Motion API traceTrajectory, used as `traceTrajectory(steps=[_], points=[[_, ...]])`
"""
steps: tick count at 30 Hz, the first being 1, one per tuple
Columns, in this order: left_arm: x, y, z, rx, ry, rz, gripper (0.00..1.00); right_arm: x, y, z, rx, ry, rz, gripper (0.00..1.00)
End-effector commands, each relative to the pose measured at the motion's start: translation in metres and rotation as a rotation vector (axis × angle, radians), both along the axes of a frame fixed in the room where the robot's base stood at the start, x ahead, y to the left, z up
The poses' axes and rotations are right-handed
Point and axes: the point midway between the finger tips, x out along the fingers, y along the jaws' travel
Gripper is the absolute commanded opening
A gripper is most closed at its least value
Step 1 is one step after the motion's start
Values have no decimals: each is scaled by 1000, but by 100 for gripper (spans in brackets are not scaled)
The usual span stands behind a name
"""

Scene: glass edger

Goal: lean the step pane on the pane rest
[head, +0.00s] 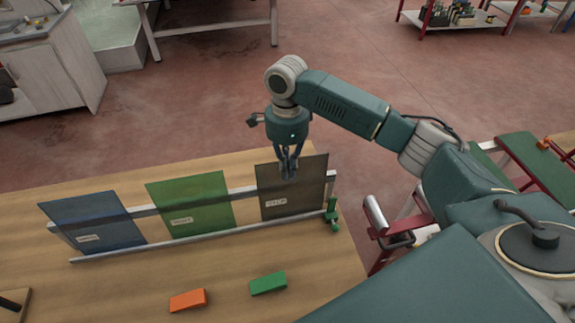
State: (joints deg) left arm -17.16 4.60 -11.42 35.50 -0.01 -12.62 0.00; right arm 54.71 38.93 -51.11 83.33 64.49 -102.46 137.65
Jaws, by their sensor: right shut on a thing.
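The step pane (292,200), a dark brown-grey sheet with a small white label, stands at the right end of the pane rest (160,243). Its lower edge is close to the rest's front rail, and it lies in front of the back rail. I cannot tell whether it fully touches either. My right gripper (287,173) points down from above and is shut on the pane's upper edge. The fingers hide a little of that edge. My left gripper is not in view.
A blue pane (92,220) and a green pane (190,203) lean on the same rest to the left. An orange block (188,300) and a green block (268,284) lie on the wooden table (110,297) in front. A green clamp-like part (332,213) sits at the rest's right end.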

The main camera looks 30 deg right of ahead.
Motion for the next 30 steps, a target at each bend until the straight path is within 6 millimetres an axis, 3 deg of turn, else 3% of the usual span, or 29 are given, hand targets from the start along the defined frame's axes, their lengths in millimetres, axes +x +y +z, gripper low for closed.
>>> traceTrajectory(steps=[30], points=[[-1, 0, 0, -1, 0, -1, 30, 0, 0, -7, 2, -1, 0, 0]])
